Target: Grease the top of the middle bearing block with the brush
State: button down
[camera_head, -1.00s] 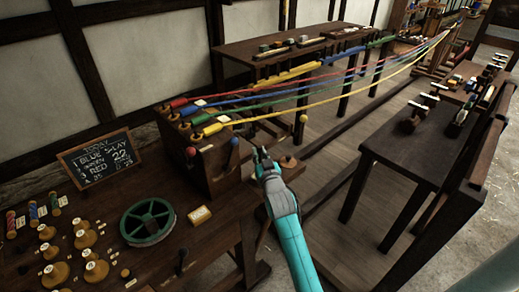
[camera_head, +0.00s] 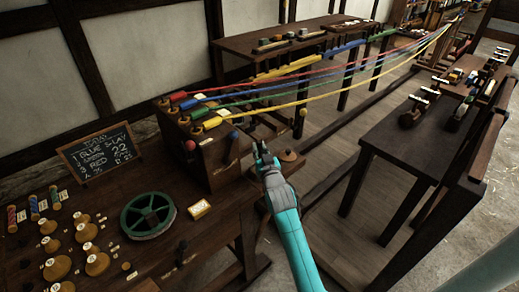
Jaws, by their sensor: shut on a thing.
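My gripper (camera_head: 263,158) is in the middle of the head view, shut on a small dark thing, which I take to be the brush; its shape is too small and dark to make out. The gripper is to the right of a dark wooden box (camera_head: 222,166) with coloured knobs on its front and several coloured ropes running from its top. The gripper looks apart from the box. I cannot tell for sure which part is the middle bearing block; any grease is too small to see.
Taut ropes (camera_head: 340,86) stretch to the back right.

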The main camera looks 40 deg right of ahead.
aim_at(259, 142)
jog(key=shift+f, duration=0.55)
dwell(0.9)
jog(key=shift+r, duration=0.1)
jog(key=shift+r, duration=3.45)
